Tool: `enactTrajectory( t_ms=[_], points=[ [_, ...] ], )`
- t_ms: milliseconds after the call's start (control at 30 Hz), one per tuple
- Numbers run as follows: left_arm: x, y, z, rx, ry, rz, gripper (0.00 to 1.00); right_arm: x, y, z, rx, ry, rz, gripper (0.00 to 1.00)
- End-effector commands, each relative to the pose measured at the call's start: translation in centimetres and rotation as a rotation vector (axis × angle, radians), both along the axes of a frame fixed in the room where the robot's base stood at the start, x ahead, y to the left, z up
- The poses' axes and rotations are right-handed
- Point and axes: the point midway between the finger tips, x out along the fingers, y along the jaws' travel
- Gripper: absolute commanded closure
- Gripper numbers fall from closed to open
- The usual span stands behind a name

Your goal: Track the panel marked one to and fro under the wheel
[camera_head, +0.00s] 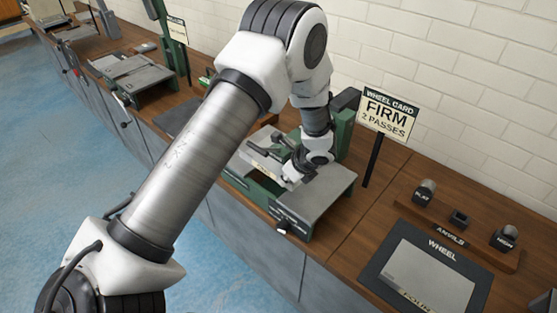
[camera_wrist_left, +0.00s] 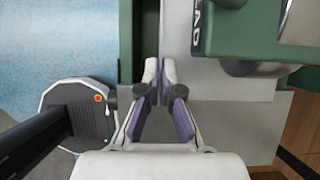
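The green wheel machine (camera_head: 345,122) stands on the wooden bench, with a flat grey bed at its front. A light grey panel (camera_head: 252,157) with a pale label lies on the machine's left side, partly hidden by my gripper; I cannot read its label. My left gripper (camera_head: 274,147) reaches down over the panel. In the left wrist view its fingertips (camera_wrist_left: 160,68) nearly meet over a grey surface; whether they pinch the panel's edge is unclear. My right gripper is out of view.
A card (camera_head: 388,115) reads "WHEEL CARD FIRM 2 PASSES". At right are an anvil rack (camera_head: 458,232) and a dark mat marked WHEEL (camera_head: 375,272) bearing a grey panel (camera_head: 430,275). Other machines (camera_head: 130,75) stand further left. A white brick wall rises behind.

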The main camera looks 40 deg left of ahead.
Motion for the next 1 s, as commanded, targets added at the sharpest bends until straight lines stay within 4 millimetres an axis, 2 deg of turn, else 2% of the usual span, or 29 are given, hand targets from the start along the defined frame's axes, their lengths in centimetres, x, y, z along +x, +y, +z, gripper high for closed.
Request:
enactTrajectory(
  t_ms=[1000],
  points=[
    [-0.5, -6.1, 0.0, -0.002, 0.002, -0.001, 1.00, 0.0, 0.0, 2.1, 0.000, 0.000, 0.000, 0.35]
  ],
)
